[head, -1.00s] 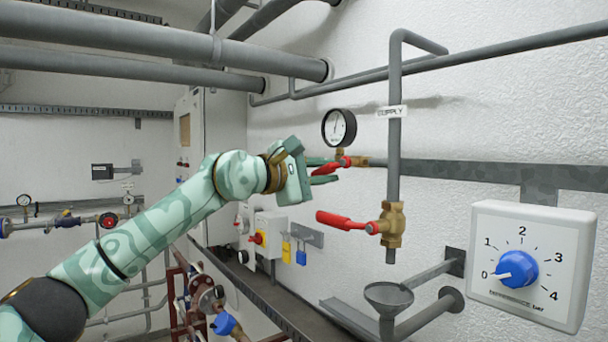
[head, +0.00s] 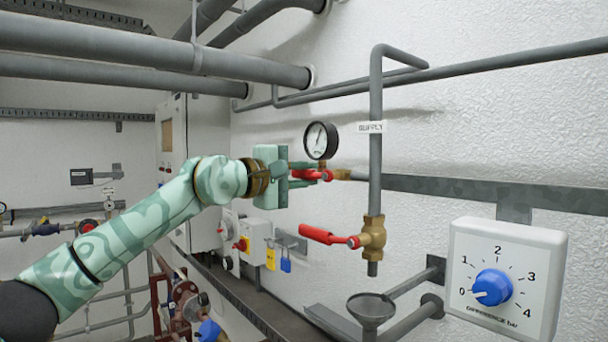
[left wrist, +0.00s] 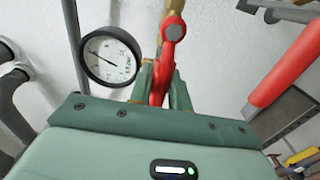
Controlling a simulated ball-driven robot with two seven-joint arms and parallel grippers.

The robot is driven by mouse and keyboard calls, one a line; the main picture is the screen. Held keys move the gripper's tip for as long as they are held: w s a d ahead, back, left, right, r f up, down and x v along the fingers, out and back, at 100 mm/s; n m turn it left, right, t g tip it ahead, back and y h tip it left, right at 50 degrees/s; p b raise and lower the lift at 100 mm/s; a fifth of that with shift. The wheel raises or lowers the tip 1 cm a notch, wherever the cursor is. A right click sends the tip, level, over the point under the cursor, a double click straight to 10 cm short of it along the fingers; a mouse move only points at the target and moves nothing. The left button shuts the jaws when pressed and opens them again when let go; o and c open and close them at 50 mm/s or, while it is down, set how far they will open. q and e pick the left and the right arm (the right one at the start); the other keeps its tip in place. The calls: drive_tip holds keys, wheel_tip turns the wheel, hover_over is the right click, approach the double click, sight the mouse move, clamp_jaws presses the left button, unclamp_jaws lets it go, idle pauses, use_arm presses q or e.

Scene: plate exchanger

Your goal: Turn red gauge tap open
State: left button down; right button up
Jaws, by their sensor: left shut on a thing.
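The red gauge tap (head: 318,175) sits on brass fittings below the round gauge (head: 320,140). My left gripper (head: 302,174) is shut on its red lever, coming from the left. In the left wrist view, the red lever (left wrist: 160,82) runs down from its pivot between my green fingers (left wrist: 162,98). The gauge also shows there (left wrist: 110,56), left of the lever. The lever's end is hidden by my gripper. My right gripper is not in view.
A second red lever (head: 322,235) on a brass valve (head: 373,238) lies below, on the vertical supply pipe (head: 376,120). A funnel (head: 370,308) stands under it. A dial box with a blue knob (head: 493,287) is at right. Pipes run overhead.

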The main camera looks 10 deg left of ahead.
use_arm(q)
drive_tip(key=shift+r, duration=0.15)
drive_tip(key=c, duration=1.3)
unclamp_jaws()
drive_tip(key=b+v, duration=0.7)
drive_tip(key=v, duration=0.9)
drive_tip(key=shift+s, duration=0.1)
